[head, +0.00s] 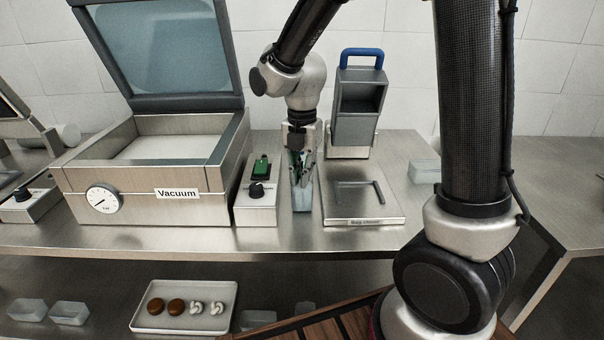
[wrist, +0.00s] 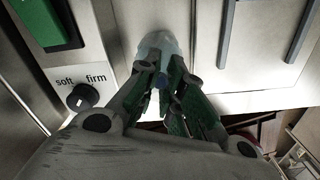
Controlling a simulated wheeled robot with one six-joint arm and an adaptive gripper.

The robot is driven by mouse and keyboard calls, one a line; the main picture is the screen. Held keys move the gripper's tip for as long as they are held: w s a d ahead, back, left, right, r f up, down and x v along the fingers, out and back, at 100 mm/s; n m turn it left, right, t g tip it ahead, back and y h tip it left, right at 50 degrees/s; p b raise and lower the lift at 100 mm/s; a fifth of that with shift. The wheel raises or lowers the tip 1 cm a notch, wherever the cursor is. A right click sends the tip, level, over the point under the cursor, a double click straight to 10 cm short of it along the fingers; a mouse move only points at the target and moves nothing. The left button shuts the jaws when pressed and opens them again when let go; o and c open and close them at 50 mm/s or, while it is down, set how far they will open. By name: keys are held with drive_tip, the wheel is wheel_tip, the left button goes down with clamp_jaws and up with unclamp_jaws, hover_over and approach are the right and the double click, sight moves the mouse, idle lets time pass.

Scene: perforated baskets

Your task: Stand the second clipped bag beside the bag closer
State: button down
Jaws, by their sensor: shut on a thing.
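My gripper (head: 303,158) points down in the head view and is shut on a translucent pale-blue clipped bag (head: 302,198). The bag is upright in the narrow gap between the switch box and the bag closer, with its lower part close to the counter; I cannot tell whether it touches. In the wrist view my gripper (wrist: 165,95) has the bag (wrist: 155,45) between its fingertips, and a small blue piece, perhaps the clip (wrist: 162,81), shows there. The bag closer (head: 362,205) is a flat metal base with a grey upright head and blue handle. No other clipped bag is clearly identifiable.
The switch box (head: 256,205) with a green switch and soft/firm knob (wrist: 82,97) stands just left of the bag. The open Vacuum machine (head: 140,182) is further left. A lower shelf holds a white tray (head: 183,322) with several small items and clear tubs (head: 70,313).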

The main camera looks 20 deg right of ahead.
drive_tip(key=shift+f, duration=0.15)
drive_tip(key=c, duration=1.5)
unclamp_jaws()
drive_tip(key=shift+c, duration=0.2)
wheel_tip(320, 180, up, 12)
drive_tip(key=s+d+r+m+t, duration=0.1)
drive_tip(key=s+d+m, duration=0.6)
drive_tip(key=m, duration=0.7)
drive_tip(key=s+d+r+m+t, duration=0.1)
drive_tip(key=s+d+m+t, duration=0.2)
drive_tip(key=s+d+m, duration=0.5)
drive_tip(key=s+m, duration=0.4)
drive_tip(key=m, duration=0.2)
drive_tip(key=shift+r, duration=0.15)
